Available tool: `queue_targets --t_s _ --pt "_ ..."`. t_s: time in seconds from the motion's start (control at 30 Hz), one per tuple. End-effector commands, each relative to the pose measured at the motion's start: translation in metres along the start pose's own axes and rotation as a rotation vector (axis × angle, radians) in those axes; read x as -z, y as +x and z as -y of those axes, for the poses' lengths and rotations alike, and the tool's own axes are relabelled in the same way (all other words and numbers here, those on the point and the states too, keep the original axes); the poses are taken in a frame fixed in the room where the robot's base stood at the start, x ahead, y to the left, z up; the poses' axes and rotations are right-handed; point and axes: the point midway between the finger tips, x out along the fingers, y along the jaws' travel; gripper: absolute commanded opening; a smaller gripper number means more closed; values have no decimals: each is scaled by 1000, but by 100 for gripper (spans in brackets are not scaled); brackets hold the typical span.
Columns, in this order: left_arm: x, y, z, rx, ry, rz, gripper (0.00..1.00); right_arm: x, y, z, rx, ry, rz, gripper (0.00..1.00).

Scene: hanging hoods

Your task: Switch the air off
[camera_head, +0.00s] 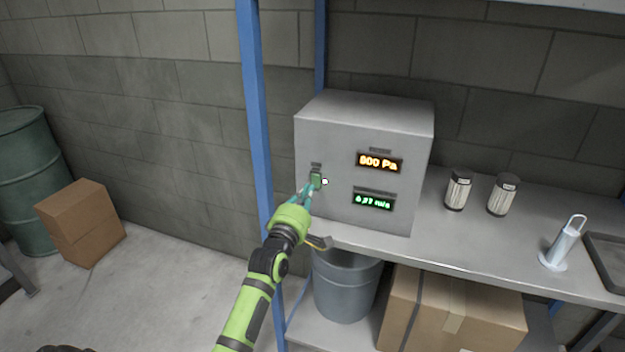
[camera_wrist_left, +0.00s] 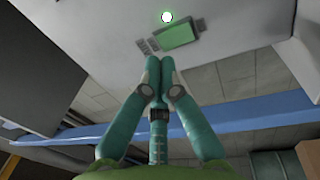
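A grey control box (camera_head: 338,195) stands on the shelf and has two lit displays. The upper orange display (camera_head: 379,162) reads 800 Pa, and the lower green display (camera_head: 373,201) shows a value that looks like 6.27 m/s. A green switch (camera_head: 316,180) is on the left of its front face, with a small lit lamp (camera_head: 325,182) beside it. The switch also shows as a green rectangle in the left wrist view (camera_wrist_left: 180,34), with the lamp glowing (camera_wrist_left: 167,17). My left gripper (camera_wrist_left: 160,62) has its fingertips together, empty, just at the switch; contact cannot be told.
Two labelled canisters (camera_head: 459,189) and a white handled cylinder (camera_head: 563,244) stand on the metal shelf right of the box. A blue post (camera_head: 254,100) rises left of it. Below are a grey bin (camera_head: 345,288) and a cardboard box (camera_head: 450,312).

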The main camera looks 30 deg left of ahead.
Motion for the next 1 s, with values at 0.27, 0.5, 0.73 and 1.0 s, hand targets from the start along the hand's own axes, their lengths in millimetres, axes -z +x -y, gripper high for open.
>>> queue_targets --t_s 0.27,0.5,0.73,1.0 --pt "0 34 -1 0 2 0 0 0 -9 -1 -1 1 1 75" --pt "0 41 0 0 1 0 0 0 -10 -1 -1 2 1 75" --pt "0 40 0 0 1 0 0 0 -10 -1 -1 3 1 75" --pt "0 46 -1 57 1 -2 0 2 -27 -1 -1 3 0 75"
